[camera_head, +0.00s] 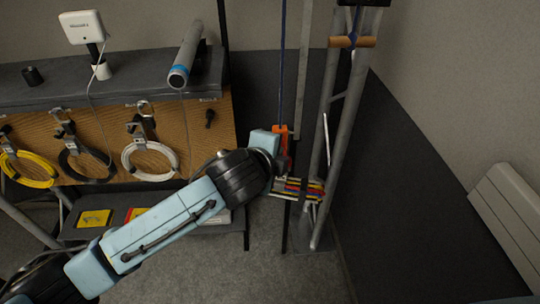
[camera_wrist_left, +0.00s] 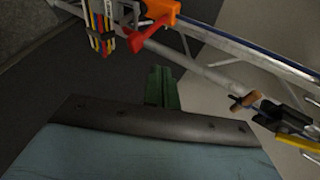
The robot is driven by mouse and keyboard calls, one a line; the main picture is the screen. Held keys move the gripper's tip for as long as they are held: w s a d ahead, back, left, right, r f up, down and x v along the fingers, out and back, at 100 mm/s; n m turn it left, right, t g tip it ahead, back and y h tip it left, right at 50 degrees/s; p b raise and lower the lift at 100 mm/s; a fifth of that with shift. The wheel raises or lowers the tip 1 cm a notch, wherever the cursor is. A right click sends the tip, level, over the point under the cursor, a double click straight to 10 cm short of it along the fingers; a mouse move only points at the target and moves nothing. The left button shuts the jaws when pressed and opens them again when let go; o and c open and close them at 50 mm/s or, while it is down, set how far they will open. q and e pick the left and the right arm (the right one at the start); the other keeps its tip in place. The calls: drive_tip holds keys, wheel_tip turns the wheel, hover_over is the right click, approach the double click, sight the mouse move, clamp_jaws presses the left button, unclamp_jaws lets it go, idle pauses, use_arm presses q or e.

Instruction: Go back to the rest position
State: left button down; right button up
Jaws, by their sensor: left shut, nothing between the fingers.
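My left arm (camera_head: 160,220) reaches from the lower left up towards the metal truss (camera_head: 340,140). In the wrist view my left gripper (camera_wrist_left: 163,82) shows as green fingers, shut with nothing held. In the head view its fingers are hidden by the wrist. An orange-red clamp-like piece (camera_head: 281,134) hangs on a blue line beside the truss; the wrist view shows it (camera_wrist_left: 160,12) above the fingers and apart from them. A bundle of coloured cables (camera_head: 305,188) lies across the truss's lower part and also shows in the wrist view (camera_wrist_left: 103,38). My right gripper is not in view.
A bench (camera_head: 130,89) with a pegboard front stands at left, carrying a grey tube (camera_head: 187,55) and a white device (camera_head: 82,27). Yellow, black and white cable coils hang on it. A white radiator-like panel (camera_head: 510,215) is at right. Floor (camera_head: 285,280) is clear in front.

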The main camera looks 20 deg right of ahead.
use_arm(q)
drive_tip(key=shift+v, duration=1.9)
